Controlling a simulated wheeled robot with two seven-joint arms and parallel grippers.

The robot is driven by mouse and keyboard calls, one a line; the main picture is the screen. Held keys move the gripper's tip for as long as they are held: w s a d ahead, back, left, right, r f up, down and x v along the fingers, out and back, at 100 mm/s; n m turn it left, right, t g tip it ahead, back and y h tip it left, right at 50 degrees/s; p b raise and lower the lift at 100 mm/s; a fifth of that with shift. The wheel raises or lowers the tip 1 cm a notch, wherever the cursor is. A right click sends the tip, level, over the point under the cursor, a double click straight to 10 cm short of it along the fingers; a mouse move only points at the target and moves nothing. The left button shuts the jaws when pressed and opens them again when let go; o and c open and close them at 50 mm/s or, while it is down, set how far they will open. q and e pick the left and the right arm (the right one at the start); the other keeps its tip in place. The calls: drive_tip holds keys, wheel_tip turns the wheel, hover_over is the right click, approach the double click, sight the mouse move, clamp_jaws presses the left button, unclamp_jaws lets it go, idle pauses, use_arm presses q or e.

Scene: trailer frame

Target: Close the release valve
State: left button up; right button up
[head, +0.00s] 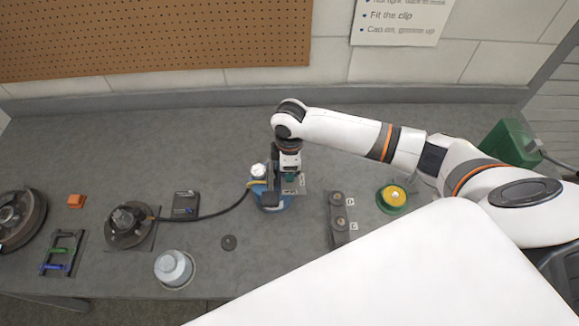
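A blue unit (270,200) with a white cap (258,171) stands near the middle of the bench, and a dark hose runs from it to the left. My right gripper (290,180) points down over its right side, beside a small green part. The gripper and wrist hide much of the unit. I cannot make out the release valve separately, nor whether the fingers are open or shut on something. My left gripper is out of view.
The hose leads to a hub (128,222) on a plate. Left are a wheel drum (18,218), an orange block (76,201) and a small rack (62,252). A grey canister (174,268) stands in front. Right are a dark plate with knobs (339,214) and a green-yellow round part (393,197).

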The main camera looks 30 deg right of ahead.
wheel_tip(320, 180, up, 12)
drive_tip(key=b, duration=0.3)
drive_tip(key=shift+b, duration=0.35)
idle(0.3)
